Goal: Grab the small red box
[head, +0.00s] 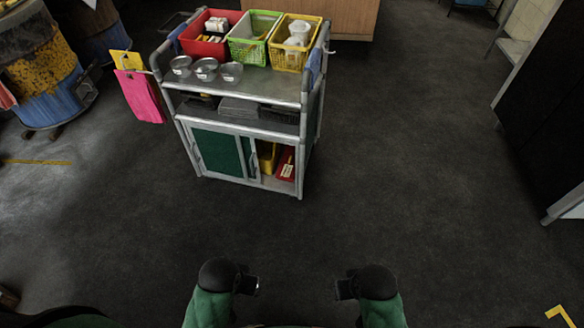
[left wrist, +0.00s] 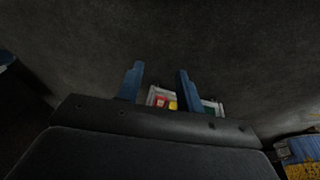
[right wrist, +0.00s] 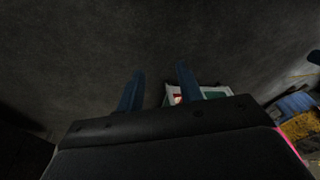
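A small red box (head: 286,164) with a pale label stands in the lower cabinet of a metal cart (head: 262,86), at the right of the opening, with a yellow item (head: 267,157) to its left. It also shows small in the left wrist view (left wrist: 161,101) and dimly in the right wrist view (right wrist: 177,99). My left gripper (left wrist: 158,82) has its two blue fingers apart with nothing between them. My right gripper (right wrist: 158,88) also has its fingers apart and empty. Both are well away from the cart. In the head view my arms are low, near the bottom edge.
The cart's green sliding door (head: 218,152) covers the left of the cabinet. Barrels (head: 45,85) stand at left, a dark unit (head: 548,105) at right. Floor before the cart is clear.

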